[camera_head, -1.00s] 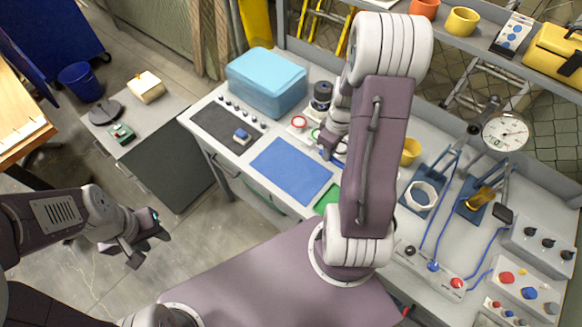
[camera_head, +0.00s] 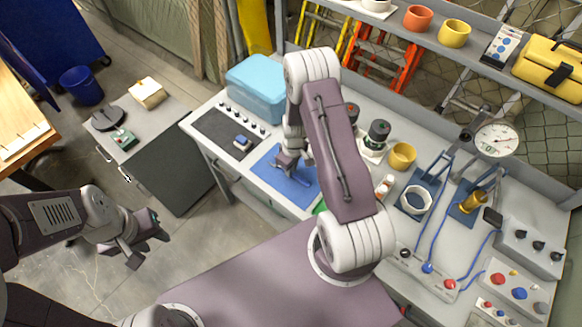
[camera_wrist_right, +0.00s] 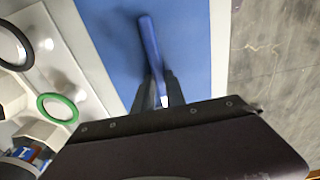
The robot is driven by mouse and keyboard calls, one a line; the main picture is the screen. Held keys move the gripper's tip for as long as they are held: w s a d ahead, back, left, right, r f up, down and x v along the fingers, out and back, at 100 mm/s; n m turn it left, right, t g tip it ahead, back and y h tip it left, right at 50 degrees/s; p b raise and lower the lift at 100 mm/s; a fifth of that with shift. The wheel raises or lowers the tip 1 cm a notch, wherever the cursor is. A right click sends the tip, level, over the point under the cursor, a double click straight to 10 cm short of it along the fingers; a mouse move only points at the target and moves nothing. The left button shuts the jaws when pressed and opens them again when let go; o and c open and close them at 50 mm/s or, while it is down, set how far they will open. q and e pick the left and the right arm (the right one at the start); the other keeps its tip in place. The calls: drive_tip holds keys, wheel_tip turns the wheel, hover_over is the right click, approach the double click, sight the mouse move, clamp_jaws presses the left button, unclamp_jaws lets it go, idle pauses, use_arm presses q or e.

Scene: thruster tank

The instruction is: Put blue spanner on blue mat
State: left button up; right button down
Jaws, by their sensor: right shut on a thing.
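The blue mat (camera_head: 268,170) lies on the bench near its front edge, and it also fills the middle of the right wrist view (camera_wrist_right: 193,45). My right gripper (camera_head: 290,168) is over the mat with its fingers pointing down. It is shut on the blue spanner (camera_wrist_right: 150,45), whose blue handle reaches out past the fingers over the mat. Whether the spanner touches the mat is not clear. In the head view the blue spanner (camera_head: 301,182) shows as a thin blue strip by the fingers. My left gripper (camera_head: 146,246) hangs over the floor at left, with its fingers apart and empty.
A light blue box (camera_head: 257,88) stands behind the mat. A dark panel with a small blue block (camera_head: 242,142) is at its left. A yellow cup (camera_head: 402,156) stands to the right. A green ring (camera_wrist_right: 57,107) lies beside the mat in the right wrist view.

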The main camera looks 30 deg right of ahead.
drive_tip(key=shift+f, duration=0.1)
drive_tip(key=c, duration=1.4)
unclamp_jaws()
